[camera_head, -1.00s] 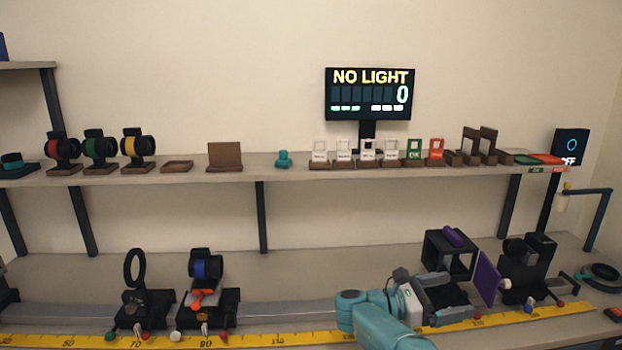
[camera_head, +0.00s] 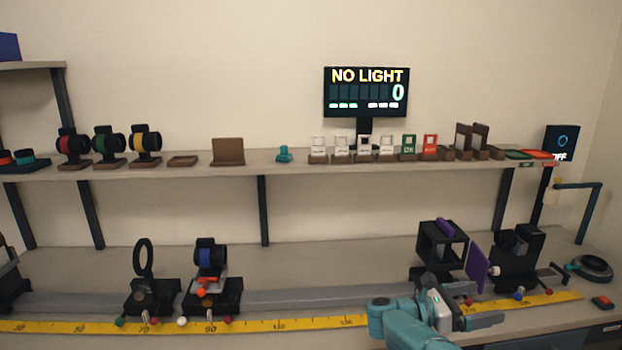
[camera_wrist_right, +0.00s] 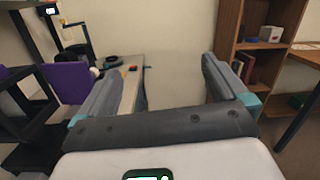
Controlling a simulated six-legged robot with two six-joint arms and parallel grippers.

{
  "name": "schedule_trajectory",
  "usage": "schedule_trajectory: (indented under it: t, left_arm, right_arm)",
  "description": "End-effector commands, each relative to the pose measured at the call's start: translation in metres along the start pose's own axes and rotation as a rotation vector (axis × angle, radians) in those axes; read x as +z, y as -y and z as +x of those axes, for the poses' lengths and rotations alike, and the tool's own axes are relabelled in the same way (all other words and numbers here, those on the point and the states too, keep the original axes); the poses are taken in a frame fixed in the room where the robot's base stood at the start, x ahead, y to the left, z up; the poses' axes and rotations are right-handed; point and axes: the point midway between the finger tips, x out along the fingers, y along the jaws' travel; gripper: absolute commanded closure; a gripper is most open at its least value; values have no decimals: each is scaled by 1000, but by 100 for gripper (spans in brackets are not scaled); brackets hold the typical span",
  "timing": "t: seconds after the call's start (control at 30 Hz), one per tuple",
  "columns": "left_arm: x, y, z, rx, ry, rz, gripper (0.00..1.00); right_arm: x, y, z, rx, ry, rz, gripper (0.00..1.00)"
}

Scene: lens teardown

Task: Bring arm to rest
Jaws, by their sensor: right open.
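My right gripper (camera_head: 478,302) is at the front right of the bench, above the yellow ruler strip and in front of the purple plate (camera_head: 477,269). In the right wrist view its two fingers (camera_wrist_right: 170,95) stand wide apart with nothing between them. The purple plate (camera_wrist_right: 67,83) shows to the left of the fingers there. My left gripper is in neither view.
The black frame (camera_head: 441,245) and a black device (camera_head: 516,255) stand behind my right gripper. Two black mounts, one with a ring (camera_head: 143,258) and one with a blue lens (camera_head: 207,256), stand left on the rail. A shelf (camera_head: 330,166) runs above. The display (camera_head: 366,92) reads NO LIGHT.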

Motion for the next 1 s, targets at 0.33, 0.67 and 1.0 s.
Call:
schedule_trajectory:
  t: [0.33,0.67,1.0]
  left_arm:
    - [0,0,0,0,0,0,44]
    - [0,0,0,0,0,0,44]
    - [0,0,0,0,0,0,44]
  right_arm:
    - [-80,-23,13,364,143,-495,0]
    - [-274,38,-119,1347,541,-1559,0]
    - [-354,248,-265,-2022,-1341,1658,0]
